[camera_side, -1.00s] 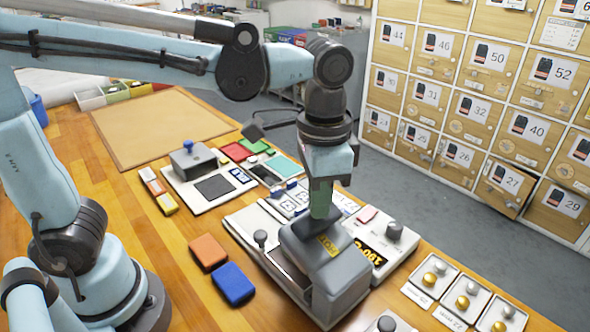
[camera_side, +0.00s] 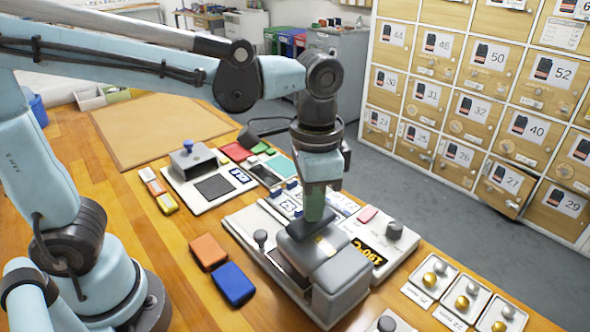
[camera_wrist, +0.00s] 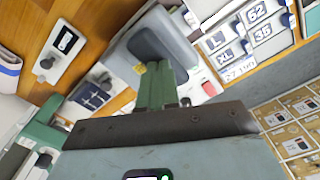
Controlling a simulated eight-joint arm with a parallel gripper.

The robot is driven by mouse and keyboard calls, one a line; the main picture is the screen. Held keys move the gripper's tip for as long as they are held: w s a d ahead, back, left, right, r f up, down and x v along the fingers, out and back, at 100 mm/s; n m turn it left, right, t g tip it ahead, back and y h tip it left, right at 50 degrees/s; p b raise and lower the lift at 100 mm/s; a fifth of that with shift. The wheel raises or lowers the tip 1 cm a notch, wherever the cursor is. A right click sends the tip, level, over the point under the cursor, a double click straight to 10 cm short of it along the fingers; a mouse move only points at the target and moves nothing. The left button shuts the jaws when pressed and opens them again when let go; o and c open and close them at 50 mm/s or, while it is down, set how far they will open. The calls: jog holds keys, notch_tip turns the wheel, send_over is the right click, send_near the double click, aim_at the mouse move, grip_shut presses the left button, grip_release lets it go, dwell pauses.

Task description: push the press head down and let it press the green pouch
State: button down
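The grey press head (camera_side: 342,274) sits over the base of the heat press at the front middle of the bench. It also shows in the wrist view (camera_wrist: 150,45). My gripper (camera_side: 314,220) points down with its green fingertips at the top of the head. In the wrist view the two fingers (camera_wrist: 156,82) lie together, with nothing seen between them. I cannot tell how hard they touch the head. No green pouch is identifiable under the head, where the view is hidden. A small flat green piece (camera_side: 254,147) lies farther back, beside a red one.
An orange pouch (camera_side: 208,251) and a blue pouch (camera_side: 233,285) lie left of the press. A 190°C control box (camera_side: 393,232) stands to its right. A smaller press with a blue knob (camera_side: 190,157) stands behind. Button units (camera_side: 465,300) stand front right. A brown mat (camera_side: 160,125) lies clear.

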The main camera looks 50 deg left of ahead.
jog(key=shift+a+f, duration=0.5)
jog(key=shift+f, duration=0.3)
dwell(0.4)
notch_tip(320, 180, up, 13)
dwell(1.8)
jog(key=s+a+f+n+t, duration=0.1)
jog(key=a+f+n+t, duration=0.5)
jog(key=a+f, duration=0.6)
jog(key=shift+s+f+t, duration=0.2)
jog(key=shift+f+t, duration=0.25)
jog(key=shift+t, duration=0.15)
dwell(2.2)
